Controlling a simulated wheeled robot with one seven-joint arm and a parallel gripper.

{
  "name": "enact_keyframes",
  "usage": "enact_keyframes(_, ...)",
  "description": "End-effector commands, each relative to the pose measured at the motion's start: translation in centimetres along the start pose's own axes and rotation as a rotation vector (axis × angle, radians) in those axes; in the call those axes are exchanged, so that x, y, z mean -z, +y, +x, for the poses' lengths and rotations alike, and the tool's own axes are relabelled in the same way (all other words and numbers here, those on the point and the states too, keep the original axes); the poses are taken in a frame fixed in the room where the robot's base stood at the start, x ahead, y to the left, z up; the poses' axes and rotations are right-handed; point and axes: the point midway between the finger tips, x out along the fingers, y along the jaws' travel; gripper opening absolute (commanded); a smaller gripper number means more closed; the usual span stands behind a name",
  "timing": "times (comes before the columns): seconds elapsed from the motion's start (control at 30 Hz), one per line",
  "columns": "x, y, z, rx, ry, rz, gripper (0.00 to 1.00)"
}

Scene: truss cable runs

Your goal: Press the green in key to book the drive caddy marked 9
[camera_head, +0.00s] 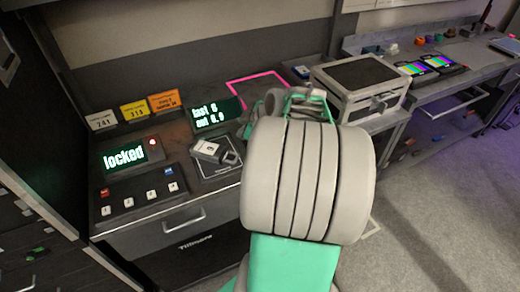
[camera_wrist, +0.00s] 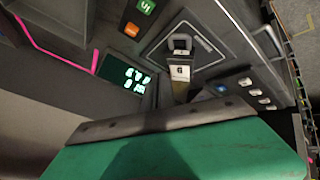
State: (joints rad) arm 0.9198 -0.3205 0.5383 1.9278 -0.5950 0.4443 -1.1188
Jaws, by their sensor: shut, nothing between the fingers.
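The green "in" key (camera_wrist: 147,5) shows at the top edge of the wrist view, beside an orange key (camera_wrist: 131,30). In the head view my arm hides both. The drive caddy (camera_head: 213,150) sits on a dark outlined pad on the bench; in the wrist view (camera_wrist: 181,45) its white label bears a 6 or 9, and I cannot tell which way up it reads. My gripper (camera_wrist: 182,90) is shut and empty; in that view it appears just below the caddy, apart from the key.
A green-lettered display (camera_head: 217,114) stands behind the pad. A "locked" panel (camera_head: 125,157) with several small keys is at left. A pink outlined square (camera_head: 258,90) lies behind my gripper. A grey case (camera_head: 360,85) stands to the right.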

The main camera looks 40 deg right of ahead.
Motion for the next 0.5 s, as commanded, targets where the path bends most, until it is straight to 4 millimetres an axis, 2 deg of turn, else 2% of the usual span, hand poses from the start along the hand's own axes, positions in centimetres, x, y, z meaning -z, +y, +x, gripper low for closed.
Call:
enact_keyframes(0.03, -1.8, 1.8, -0.3, -0.033, 0.014, -0.021, 0.00)
enact_keyframes(0.1, -3.2, 3.4, -0.7, -0.071, 0.033, -0.065, 0.00)
enact_keyframes(0.17, -4.0, 4.2, -1.0, -0.094, 0.043, -0.090, 0.00)
enact_keyframes(0.5, -4.4, 4.7, -1.1, -0.106, 0.048, -0.109, 0.00)
